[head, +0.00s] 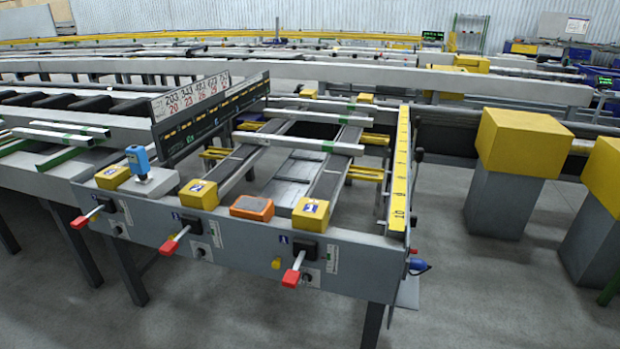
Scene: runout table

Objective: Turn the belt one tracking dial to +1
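The yellow box marked 1 (310,213) sits on the near end of the right-hand belt (340,165). On the grey front panel (345,258) below it, a black unit (306,249) carries a lever with a red grip (291,278) pointing down and toward me. A small round dark knob (307,279) with a pale label beside it lies just under that unit; it may be the belt one tracking dial. Its marks and setting are too small to read. Neither of my grippers shows in the head view.
Two similar red-grip levers (175,240) (87,216) stick out further left. Yellow-topped grey posts (497,200) stand right; floor before the panel is clear.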

